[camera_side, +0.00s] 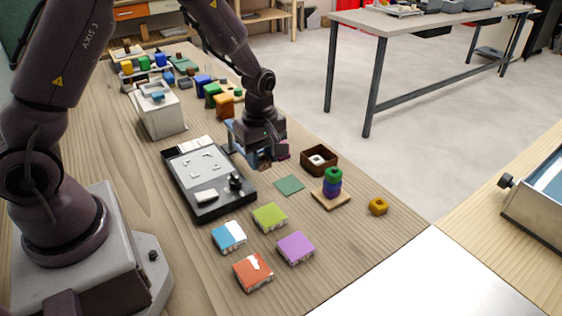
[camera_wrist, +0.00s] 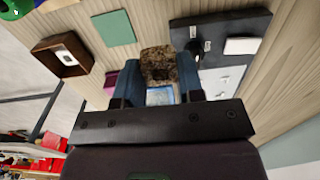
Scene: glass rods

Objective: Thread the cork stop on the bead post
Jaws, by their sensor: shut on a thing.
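My gripper (camera_wrist: 158,88) is shut on the cork stop (camera_wrist: 158,64), a speckled brown block with a dark hollow, seen between the blue fingers in the wrist view. In the side view my gripper (camera_side: 262,160) is low over the table, right of the black tray; the cork is hard to make out there. The bead post stands on a wooden base (camera_side: 323,200) to the right and nearer the camera. A green bead (camera_side: 333,173) sits above a blue bead (camera_side: 332,188) on it. The green bead also shows in the wrist view's top left corner (camera_wrist: 14,9).
A yellow bead (camera_side: 378,206) lies beyond the post. The black tray (camera_side: 218,208) is left of the gripper. Several coloured blocks sit in front.

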